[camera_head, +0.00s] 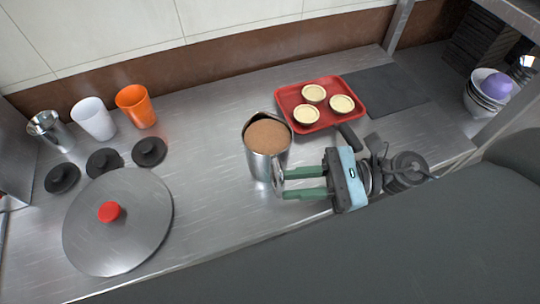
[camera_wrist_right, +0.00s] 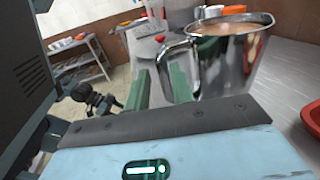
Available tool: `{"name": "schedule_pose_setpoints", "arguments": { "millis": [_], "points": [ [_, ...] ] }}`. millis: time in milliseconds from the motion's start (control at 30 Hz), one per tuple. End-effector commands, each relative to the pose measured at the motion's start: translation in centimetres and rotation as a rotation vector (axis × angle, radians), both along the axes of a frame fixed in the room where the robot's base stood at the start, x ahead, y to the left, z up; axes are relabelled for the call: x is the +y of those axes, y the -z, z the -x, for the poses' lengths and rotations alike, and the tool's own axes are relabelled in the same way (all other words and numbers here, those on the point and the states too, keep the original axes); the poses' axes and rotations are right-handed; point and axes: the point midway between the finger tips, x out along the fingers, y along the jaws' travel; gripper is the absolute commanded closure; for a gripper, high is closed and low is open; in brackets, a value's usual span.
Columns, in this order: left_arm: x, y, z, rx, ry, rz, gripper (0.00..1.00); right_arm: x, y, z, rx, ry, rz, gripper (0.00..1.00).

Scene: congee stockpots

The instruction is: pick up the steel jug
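The steel jug (camera_head: 266,165) stands upright on the steel counter, filled with a brown liquid. Its looped handle (camera_head: 278,178) faces my right gripper; in the right wrist view the jug (camera_wrist_right: 232,65) is at the upper right, with its handle (camera_wrist_right: 162,62) showing beyond the fingers. My right gripper (camera_head: 284,183) comes in from the right with its green fingers apart, their tips at the handle, one finger on each side of it. I cannot tell whether they touch it. My left gripper is not in view.
A red tray (camera_head: 299,92) with three tarts lies behind the jug, beside a dark mat (camera_head: 384,91). At left are a large lid (camera_head: 85,235) with a red knob, several black discs, a steel cup, a white cup (camera_head: 93,119) and an orange cup (camera_head: 136,106). Counter left of the jug is clear.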

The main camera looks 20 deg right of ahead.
Motion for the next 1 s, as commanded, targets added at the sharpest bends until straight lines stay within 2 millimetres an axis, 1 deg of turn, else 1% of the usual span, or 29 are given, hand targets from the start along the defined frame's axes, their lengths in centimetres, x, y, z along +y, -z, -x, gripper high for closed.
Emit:
{"name": "schedule_pose_setpoints", "arguments": {
  "millis": [100, 300, 467, 667, 700, 867, 1000],
  "points": [
    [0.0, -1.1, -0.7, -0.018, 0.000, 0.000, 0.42, 1.2, -0.6, -0.5, -0.007, -0.001, -0.003, 0.76],
    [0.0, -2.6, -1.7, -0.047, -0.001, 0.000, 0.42, 3.7, -0.5, -1.3, -0.008, 0.000, -0.003, 0.76],
    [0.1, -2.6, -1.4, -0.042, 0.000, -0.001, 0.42, 4.6, -0.3, -1.5, -0.004, 0.001, -0.001, 0.76],
    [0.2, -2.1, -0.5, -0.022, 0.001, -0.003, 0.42, 4.6, -0.1, -1.4, -0.001, 0.000, -0.001, 0.76],
    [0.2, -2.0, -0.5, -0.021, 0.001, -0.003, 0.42, 4.6, -0.1, -1.4, -0.001, 0.000, -0.001, 0.79],
    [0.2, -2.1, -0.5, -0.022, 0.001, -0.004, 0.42, 4.6, -0.1, -1.4, -0.001, 0.000, -0.001, 1.00],
    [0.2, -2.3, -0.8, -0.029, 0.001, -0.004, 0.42, 4.6, -0.1, -1.4, -0.001, 0.000, -0.001, 1.00]
  ]
}}
